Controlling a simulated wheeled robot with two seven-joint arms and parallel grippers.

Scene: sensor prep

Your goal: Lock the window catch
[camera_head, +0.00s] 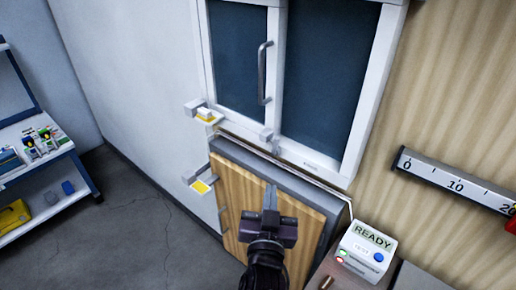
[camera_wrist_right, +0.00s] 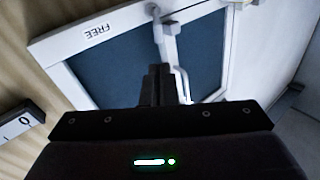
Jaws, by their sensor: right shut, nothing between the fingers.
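The window (camera_head: 325,75) has dark panes in a white frame, and a long grey vertical handle (camera_head: 264,72) on its middle stile. A small grey piece, which looks like the catch (camera_head: 266,134), sits low on that stile; in the right wrist view it shows near the top edge (camera_wrist_right: 170,28). A label reading FREE (camera_wrist_right: 97,31) is on the frame there. My right gripper (camera_head: 270,190) is shut and empty, below the catch and apart from it in the head view. In the right wrist view its fingers (camera_wrist_right: 160,72) point toward the window. My left gripper is out of view.
A wood-fronted cabinet with a grey top (camera_head: 290,175) stands under the window. A white READY box (camera_head: 366,250) and a wall ruler (camera_head: 455,182) are at right. Shelves (camera_head: 35,150) stand far left; the floor between is clear.

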